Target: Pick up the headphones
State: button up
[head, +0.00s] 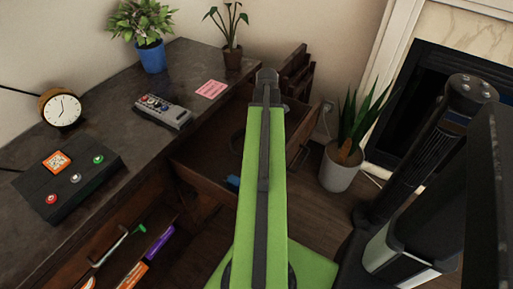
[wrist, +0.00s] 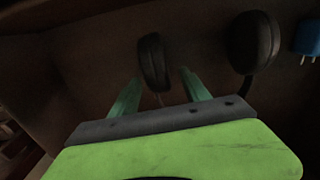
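The black headphones (wrist: 253,45) lie in an open wooden drawer. In the wrist view one round ear cup is at the upper right and the other is near the top centre. My gripper (wrist: 160,77) is open, with its two teal fingers apart. The centre ear cup shows between and just beyond the fingertips; I cannot tell whether they touch it. In the head view my green arm reaches over the drawer and hides the gripper. A dark curved part of the headphones (head: 237,141) shows left of the arm.
A blue item (wrist: 308,37) lies right of the headphones. The drawer (head: 203,165) has walls around it. A second open drawer (head: 130,245) holds several items. The desk (head: 110,115) carries a clock (head: 61,108), a control box and plants. A potted plant (head: 340,168) stands on the floor.

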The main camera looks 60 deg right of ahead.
grip_shut()
dwell(0.3)
